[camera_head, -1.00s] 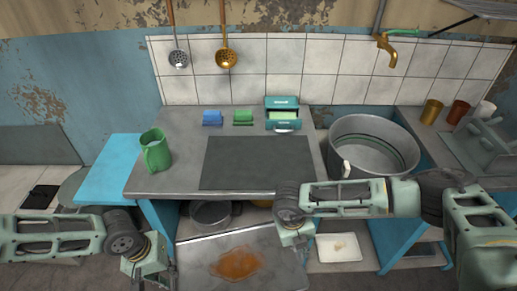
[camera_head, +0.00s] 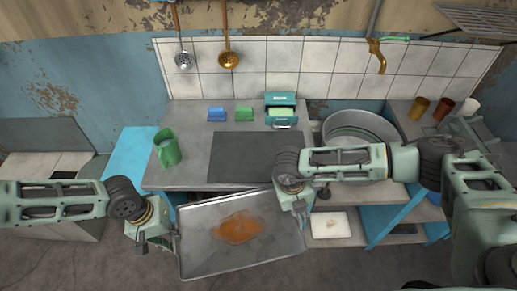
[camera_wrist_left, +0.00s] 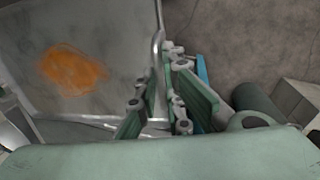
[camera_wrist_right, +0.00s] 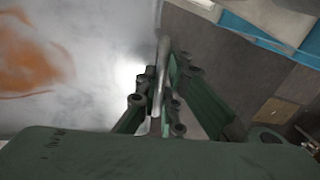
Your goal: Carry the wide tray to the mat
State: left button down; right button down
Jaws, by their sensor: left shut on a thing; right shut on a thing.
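The wide tray (camera_head: 205,262) is a shallow grey metal tray with an orange-brown stain in its middle. It is held in front of the counter, slightly tilted in the head view. My left gripper (camera_head: 174,240) is shut on its left rim; the left wrist view shows the rim (camera_wrist_left: 158,22) between the fingers. My right gripper (camera_head: 300,212) is shut on its right rim, which also shows between the fingers in the right wrist view (camera_wrist_right: 159,70). The dark grey mat (camera_head: 255,157) lies flat and bare on the counter, beyond the tray.
A green jug (camera_head: 167,149) stands on the counter (camera_head: 190,172), left of the mat. Blue and green items and a teal box (camera_head: 281,112) stand behind the mat. A large metal pot (camera_head: 362,128) is to the right. A white tray (camera_head: 331,226) is on a lower shelf.

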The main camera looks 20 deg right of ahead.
aim_at(258, 159)
jog(key=i+l, duration=0.7)
jog(key=i, duration=0.2)
